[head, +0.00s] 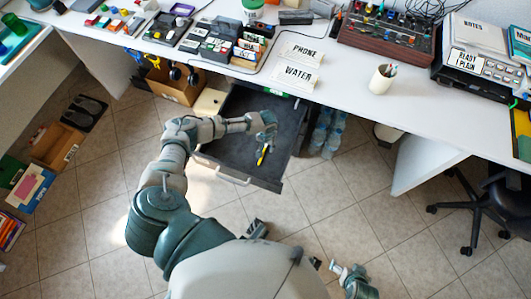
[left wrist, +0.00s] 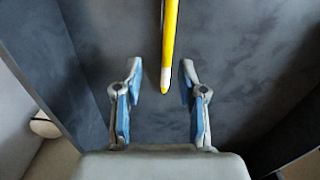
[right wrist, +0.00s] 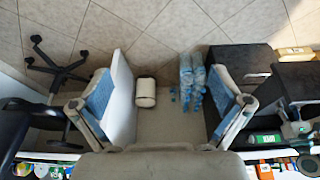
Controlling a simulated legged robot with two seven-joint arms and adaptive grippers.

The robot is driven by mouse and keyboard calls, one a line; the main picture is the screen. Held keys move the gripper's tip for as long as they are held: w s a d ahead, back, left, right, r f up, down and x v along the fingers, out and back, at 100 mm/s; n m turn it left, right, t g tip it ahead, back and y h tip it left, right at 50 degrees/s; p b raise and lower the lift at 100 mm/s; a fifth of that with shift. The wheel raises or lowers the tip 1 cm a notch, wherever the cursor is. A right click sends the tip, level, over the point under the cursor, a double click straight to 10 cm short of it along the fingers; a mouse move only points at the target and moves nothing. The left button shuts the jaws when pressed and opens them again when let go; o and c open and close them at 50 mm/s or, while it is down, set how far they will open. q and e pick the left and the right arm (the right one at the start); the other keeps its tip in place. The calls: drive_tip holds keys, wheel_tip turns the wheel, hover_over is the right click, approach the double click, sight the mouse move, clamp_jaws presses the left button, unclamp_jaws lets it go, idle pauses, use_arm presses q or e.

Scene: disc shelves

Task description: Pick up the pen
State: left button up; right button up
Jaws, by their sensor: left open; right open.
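A yellow pen (head: 263,155) lies in the open dark drawer (head: 232,155) under the desk. In the left wrist view the pen (left wrist: 169,45) runs down from the top edge, and its pale-ringed lower end reaches between my fingertips. My left gripper (head: 266,134) is over the drawer, open and empty, with a finger on each side of the pen's end (left wrist: 161,80). I cannot tell its height above the pen. My right gripper (right wrist: 163,95) is open in the right wrist view, with nothing held between its fingers.
The drawer's front has a pale handle (head: 220,174). The white desk (head: 350,95) above carries a cup (head: 382,79) with pens, label cards (head: 298,62) and devices. Blue bottles (head: 327,132) stand right of the drawer. An office chair (head: 480,200) is at right. The tiled floor is largely clear.

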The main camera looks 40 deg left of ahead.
sight(264, 149)
use_arm(q)
drive_tip(key=shift+a+f, duration=0.2)
drive_tip(key=shift+f, duration=0.4)
drive_tip(key=shift+a+f, duration=0.15)
drive_tip(key=shift+f, duration=0.4)
drive_tip(key=shift+a, duration=0.4)
drive_tip(key=shift+a+f, duration=0.1)
drive_tip(key=shift+c, duration=1.2)
drive_tip(key=shift+d, duration=0.3)
clamp_jaws()
drive_tip(key=shift+d, duration=0.35)
drive_tip(key=shift+r, duration=0.3)
use_arm(e)
drive_tip(key=w, duration=0.1)
drive_tip(key=w+a+t, duration=0.1)
drive_tip(key=w, duration=0.1)
drive_tip(key=shift+r+t, duration=0.15)
drive_tip(key=shift+t, duration=0.15)
